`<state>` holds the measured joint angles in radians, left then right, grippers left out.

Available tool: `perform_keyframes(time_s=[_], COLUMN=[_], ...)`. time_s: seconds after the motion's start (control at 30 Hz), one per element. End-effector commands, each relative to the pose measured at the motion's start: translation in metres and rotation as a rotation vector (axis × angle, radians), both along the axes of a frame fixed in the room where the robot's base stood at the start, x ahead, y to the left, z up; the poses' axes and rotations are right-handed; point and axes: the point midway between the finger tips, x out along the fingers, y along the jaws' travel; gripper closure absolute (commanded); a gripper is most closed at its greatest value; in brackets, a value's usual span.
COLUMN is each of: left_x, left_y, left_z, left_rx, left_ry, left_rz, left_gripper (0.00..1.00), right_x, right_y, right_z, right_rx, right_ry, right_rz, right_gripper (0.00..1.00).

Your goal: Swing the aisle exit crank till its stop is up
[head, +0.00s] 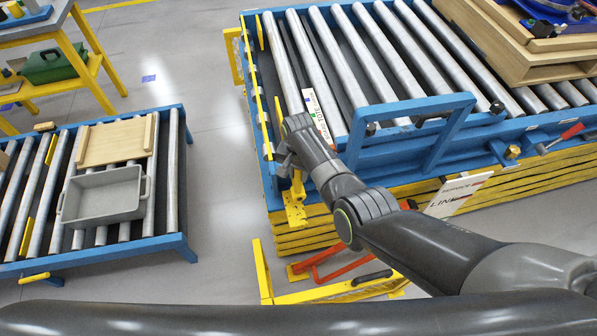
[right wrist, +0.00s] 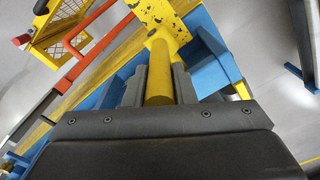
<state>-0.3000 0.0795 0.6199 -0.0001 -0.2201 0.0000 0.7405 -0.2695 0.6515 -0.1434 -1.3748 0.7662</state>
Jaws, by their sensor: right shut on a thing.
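My right gripper (head: 284,163) is at the near left corner of the large blue roller conveyor (head: 383,152). It is shut on the yellow bar handle of the crank (right wrist: 159,82), which lies between the two fingers in the right wrist view. The handle joins a chipped yellow plate (right wrist: 163,18). In the head view the yellow crank part (head: 295,213) shows just below the gripper, and the hand hides the rest. A thin yellow bar (head: 262,100) runs along the conveyor's left end; I cannot tell how far it is raised. My left gripper is not in view.
A lower roller conveyor (head: 120,250) at left carries a grey tray (head: 103,197) and a wooden board (head: 116,142). A wooden pallet (head: 500,45) sits on the large conveyor. A yellow mesh frame with red bars (head: 345,270) stands below my right arm. Clear floor separates the conveyors.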

Motion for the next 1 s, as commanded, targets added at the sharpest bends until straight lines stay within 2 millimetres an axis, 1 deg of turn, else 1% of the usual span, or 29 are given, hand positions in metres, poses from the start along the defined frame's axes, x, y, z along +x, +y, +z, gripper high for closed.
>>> perform_keyframes(time_s=[0.23, 0.37, 0.5, 0.6, 0.8, 1.0], left_x=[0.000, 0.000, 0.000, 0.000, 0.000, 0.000], left_y=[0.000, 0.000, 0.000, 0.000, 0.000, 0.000], left_z=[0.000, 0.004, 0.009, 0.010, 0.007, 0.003], left_rx=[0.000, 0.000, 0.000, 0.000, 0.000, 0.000], left_ry=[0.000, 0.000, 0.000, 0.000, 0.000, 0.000], left_rz=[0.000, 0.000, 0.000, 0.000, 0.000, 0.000], left_gripper=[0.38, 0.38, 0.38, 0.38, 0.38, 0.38], right_x=[0.000, 0.001, 0.003, 0.004, 0.006, 0.008], right_y=[0.000, -0.005, -0.015, -0.023, -0.036, -0.042], right_z=[0.000, 0.001, 0.000, -0.002, -0.008, -0.010], right_rx=[0.001, 0.027, 0.102, 0.163, 0.280, 0.353], right_ry=[0.000, 0.007, 0.024, 0.036, 0.060, 0.073], right_rz=[0.000, -0.001, -0.003, -0.003, -0.003, -0.001], right_gripper=[1.00, 1.00, 1.00, 1.00, 1.00, 1.00])
